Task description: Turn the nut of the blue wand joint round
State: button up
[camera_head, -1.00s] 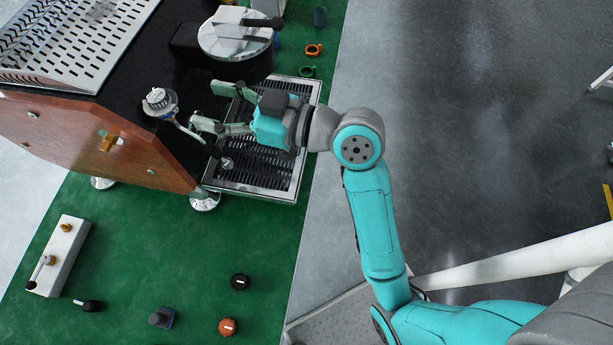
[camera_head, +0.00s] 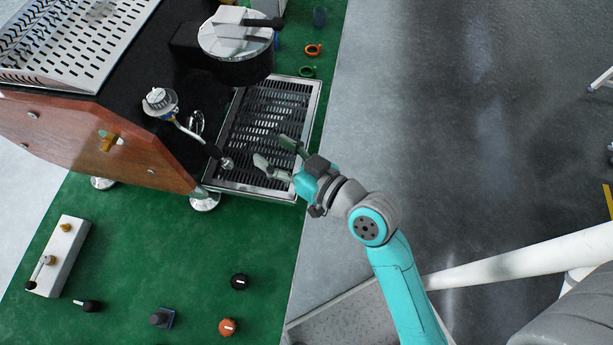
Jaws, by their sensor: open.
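The wand joint (camera_head: 160,101) sits on the side of the espresso machine, with a pale ribbed nut or cap on top and a grey-blue collar. Any blue on it is faint at this size. Its steel wand (camera_head: 187,132) slants down to the right, to a dark grip and a round tip over the near left corner of the drip tray. My gripper (camera_head: 274,152) is open and empty above the right part of the drip tray, its fingers pointing up and left. It is well to the right of the joint and does not touch the wand.
The slotted drip tray (camera_head: 230,181) lies below my gripper. The round group head (camera_head: 235,68) stands behind it. An orange ring (camera_head: 313,50) and a green ring (camera_head: 307,71) lie on the green mat (camera_head: 125,240). A white switch box (camera_head: 62,250) and several knobs lie nearer.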

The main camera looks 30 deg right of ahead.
jog(key=s+d+f+m+h, duration=0.2)
jog(key=s+d+f+h, duration=0.1)
jog(key=s+f, duration=0.2)
jog(key=shift+s+d, duration=0.35)
jog(key=shift+d, duration=0.05)
jog(key=shift+f, duration=0.15)
jog(key=s+d+f+h, duration=0.1)
jog(key=s+d+h, duration=0.1)
jog(key=s, duration=0.9)
jog(key=s+d+f+h, duration=0.1)
jog(key=s+d+h, duration=0.1)
jog(key=s, duration=0.9)
jog(key=shift+s+d, duration=0.4)
jog(key=shift+d, duration=0.1)
